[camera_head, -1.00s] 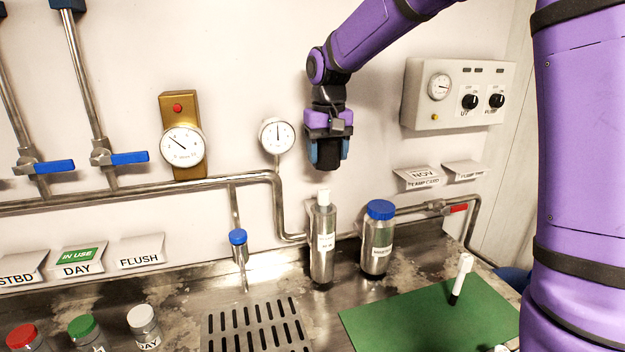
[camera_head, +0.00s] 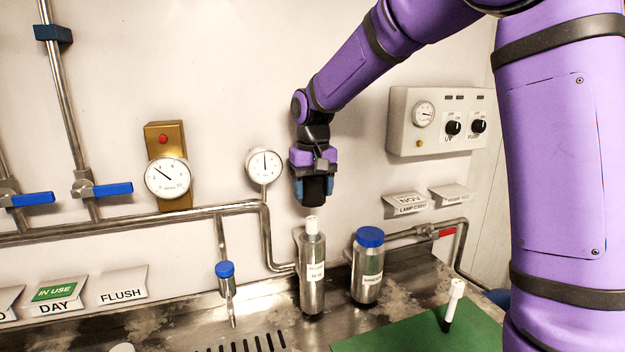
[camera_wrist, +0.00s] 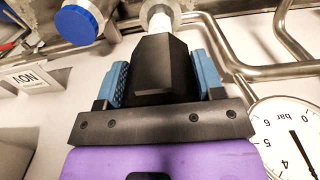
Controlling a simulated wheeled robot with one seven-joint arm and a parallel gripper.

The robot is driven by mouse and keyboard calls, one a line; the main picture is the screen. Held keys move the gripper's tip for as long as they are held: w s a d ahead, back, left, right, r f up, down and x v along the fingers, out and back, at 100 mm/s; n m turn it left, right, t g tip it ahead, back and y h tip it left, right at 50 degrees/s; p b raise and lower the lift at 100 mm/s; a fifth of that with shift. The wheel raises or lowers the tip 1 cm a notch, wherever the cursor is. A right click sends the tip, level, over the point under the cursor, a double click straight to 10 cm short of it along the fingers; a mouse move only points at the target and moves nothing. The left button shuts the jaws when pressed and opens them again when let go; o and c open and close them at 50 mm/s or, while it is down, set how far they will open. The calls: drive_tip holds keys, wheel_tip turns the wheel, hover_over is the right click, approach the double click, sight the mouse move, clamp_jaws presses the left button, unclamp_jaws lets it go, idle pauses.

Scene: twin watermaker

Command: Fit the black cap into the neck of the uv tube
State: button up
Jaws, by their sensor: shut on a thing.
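The uv tube (camera_head: 312,275) is an upright metal cylinder with a label and a narrow white neck (camera_head: 312,225). It stands on the metal counter against the wall pipes. My gripper (camera_head: 314,200) points down just above the neck, with a small gap apparent in the head view. Its blue fingers are shut on a dark piece, apparently the black cap (camera_wrist: 160,70). In the wrist view the cap lies between the fingers, with the white neck (camera_wrist: 160,22) just beyond it. The cap's lower end and the neck opening are hidden.
A blue-lidded metal bottle (camera_head: 368,270) stands close to the tube's right. A small blue-capped fitting (camera_head: 226,278) is on the left. A gauge (camera_head: 264,166) and pipe (camera_head: 266,235) are close by. A green mat (camera_head: 410,335) holds a white-and-black marker-like piece (camera_head: 452,305).

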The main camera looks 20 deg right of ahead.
sight(313, 219)
drive_tip(key=shift+f, duration=1.3)
drive_tip(key=shift+f, duration=3.35)
idle(0.5)
drive_tip(key=o, duration=0.9)
drive_tip(key=shift+r, duration=0.15)
wheel_tip(313, 219, up, 10)
drive_tip(key=shift+r, duration=0.3)
